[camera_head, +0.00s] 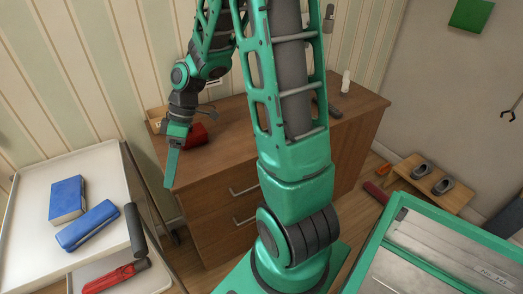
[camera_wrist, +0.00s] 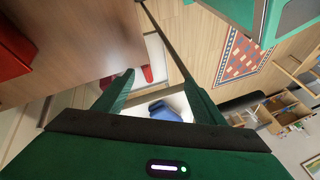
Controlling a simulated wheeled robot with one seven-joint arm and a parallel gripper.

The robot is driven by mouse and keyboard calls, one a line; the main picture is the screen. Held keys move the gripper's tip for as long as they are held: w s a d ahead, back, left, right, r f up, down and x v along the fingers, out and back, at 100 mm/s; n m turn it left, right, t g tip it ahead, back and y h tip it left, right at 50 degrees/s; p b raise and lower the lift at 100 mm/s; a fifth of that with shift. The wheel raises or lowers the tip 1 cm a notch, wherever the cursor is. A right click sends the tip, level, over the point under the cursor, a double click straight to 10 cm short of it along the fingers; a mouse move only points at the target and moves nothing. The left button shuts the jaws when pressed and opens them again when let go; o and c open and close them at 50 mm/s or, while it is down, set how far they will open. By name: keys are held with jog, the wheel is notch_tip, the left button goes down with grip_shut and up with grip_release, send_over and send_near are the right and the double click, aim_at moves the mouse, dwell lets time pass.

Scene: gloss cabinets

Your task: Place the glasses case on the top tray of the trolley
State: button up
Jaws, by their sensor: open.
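The trolley's white top tray (camera_head: 105,170) is at the left of the head view. A long blue case (camera_head: 88,225), possibly the glasses case, lies on it beside a blue box (camera_head: 67,199). A red object (camera_head: 195,135) lies on the wooden dresser, partly hidden by my arm; I cannot tell whether it is the glasses case. My gripper (camera_head: 172,165) is open and empty by the dresser's left end, beside the red object. In the wrist view, a blue object (camera_wrist: 163,110) shows beyond my open gripper (camera_wrist: 158,86); a red object (camera_wrist: 13,52) is at the left edge.
A red tool-like thing (camera_head: 115,276) lies on the trolley's lower tray (camera_head: 155,277). The wooden dresser (camera_head: 235,120) stands right of the trolley, with a small gap between. Its top also holds a white bottle (camera_head: 346,80). A low bench (camera_head: 425,183) with shoes is at the right.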

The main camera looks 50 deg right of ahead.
jog(key=s+d+r+m+h, duration=0.2)
jog(key=s+d+r+m, duration=0.2)
jog(key=s+d+m, duration=0.3)
jog(key=s+d+r+m+h, duration=0.3)
jog(key=s+d+r+m, duration=0.2)
jog(key=s, duration=1)
jog(key=d+m, duration=0.2)
jog(key=m, duration=0.2)
